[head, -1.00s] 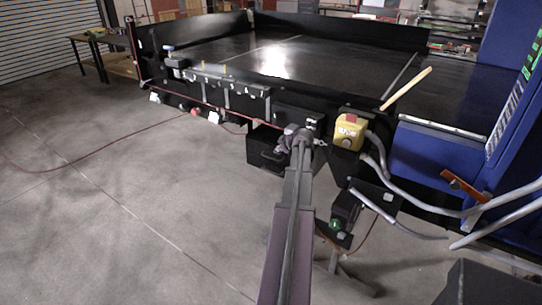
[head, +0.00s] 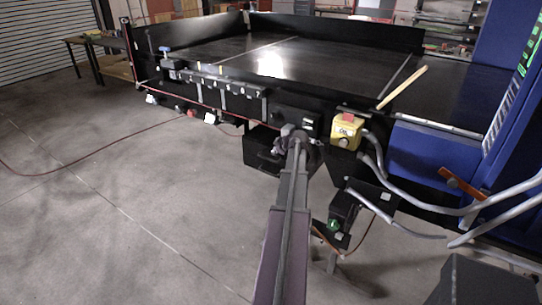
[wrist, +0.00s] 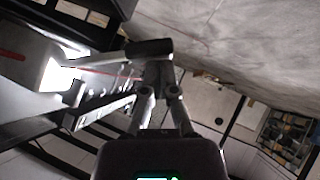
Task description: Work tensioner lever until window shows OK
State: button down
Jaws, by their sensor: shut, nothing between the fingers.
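My gripper (head: 292,132) is at the front side of the conveyor, beside a black panel box (head: 297,118) with small light marks. In the wrist view the fingers of my gripper (wrist: 158,68) are shut with nothing between them. A grey bar with a dark rounded end (wrist: 150,47) lies across just beyond the fingertips; I cannot tell whether they touch it, or whether it is the tensioner lever. An orange-brown lever (head: 462,190) shows at the blue housing on the right. I cannot make out a window reading OK.
A yellow box (head: 346,130) with a red top stands right of my gripper, with grey hoses running right. A small black box with a green button (head: 335,224) hangs below. The floor at left is open.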

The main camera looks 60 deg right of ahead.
jog(key=shift+s+r, duration=0.1)
jog(key=shift+r, duration=0.05)
jog(key=w+a+r+p+v, duration=0.1)
jog(key=w+p+v, duration=0.1)
jog(key=p+v, duration=0.7)
jog(key=shift+a+p+v, duration=0.3)
jog(key=shift+v, duration=1.6)
jog(key=shift+w, duration=0.1)
